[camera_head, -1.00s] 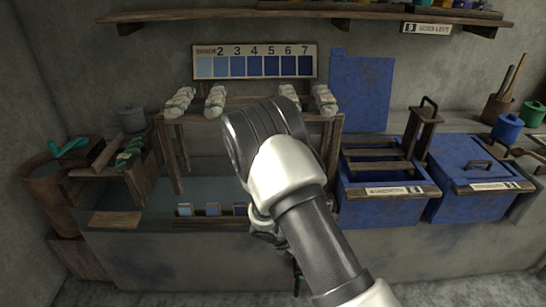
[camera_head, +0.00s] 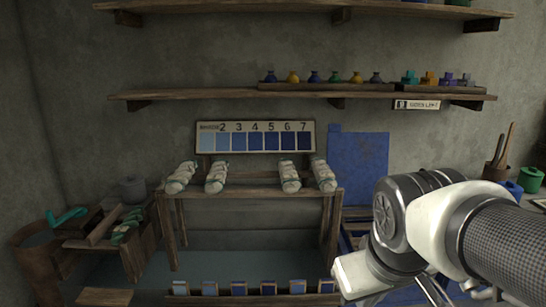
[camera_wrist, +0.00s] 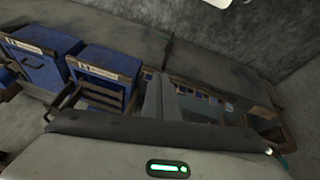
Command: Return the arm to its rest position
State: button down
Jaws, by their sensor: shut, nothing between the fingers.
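My arm (camera_head: 440,225) is folded at the lower right of the head view, its white and dark grey links in front of the blue vats. My gripper (camera_wrist: 168,92) shows in the wrist view as grey fingers, shut and empty, beyond the gripper body with its green light. In the head view the gripper end is mostly hidden behind the arm or cut off by the bottom edge. It touches nothing that I can see.
A wooden rack (camera_head: 255,193) with several white bundles stands at the middle, below the shade chart (camera_head: 254,137). A row of swatch cards (camera_head: 238,288) lies in front. Blue vats (camera_wrist: 100,68) show in the wrist view. A shelf (camera_head: 220,95) runs above.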

jog(key=s+r+m+p, duration=0.1)
jog(key=r+p, duration=1)
jog(key=r, duration=0.1)
jog(key=s+a+r+m+p, duration=0.1)
jog(key=s+r+p, duration=0.1)
jog(key=r+p, duration=0.9)
jog(key=shift+s+r+t+y, duration=0.3)
jog(key=shift+r+t, duration=0.1)
jog(key=shift+r, duration=0.05)
dwell(1.5)
